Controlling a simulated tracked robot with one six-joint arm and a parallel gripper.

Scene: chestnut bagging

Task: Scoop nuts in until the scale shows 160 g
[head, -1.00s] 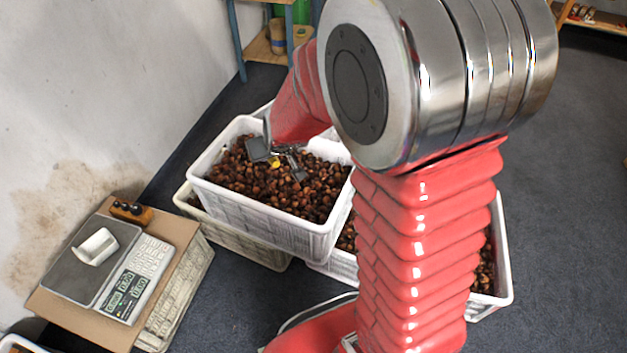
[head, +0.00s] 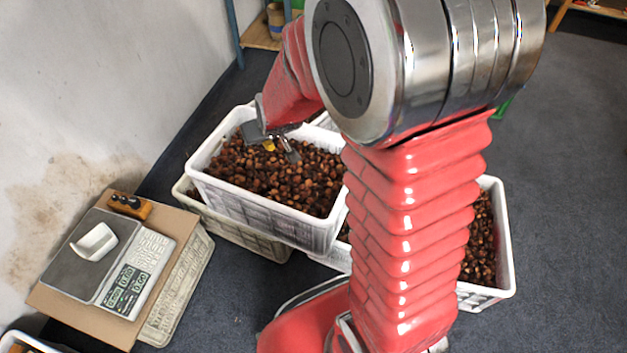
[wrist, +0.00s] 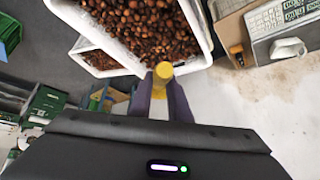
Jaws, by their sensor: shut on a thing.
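My gripper (wrist: 161,95) is shut on a yellow handle (wrist: 163,72), which I take to be the scoop's. The handle also shows in the head view (head: 268,146), low over the nuts near the back of the upper white crate (head: 265,212). Brown chestnuts (head: 285,176) fill that crate. The scale (head: 78,268) stands at the left on a board, with a small white open container (head: 95,241) tilted on its pan. Its display (head: 128,290) is lit, but the digits are too small to read surely.
The upper crate rests on other crates. Another white crate of nuts (head: 482,240) stands at the right, partly behind my arm. A brown wooden block with dark knobs (head: 130,205) lies behind the scale. The wall is close at the left; the floor at right is open.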

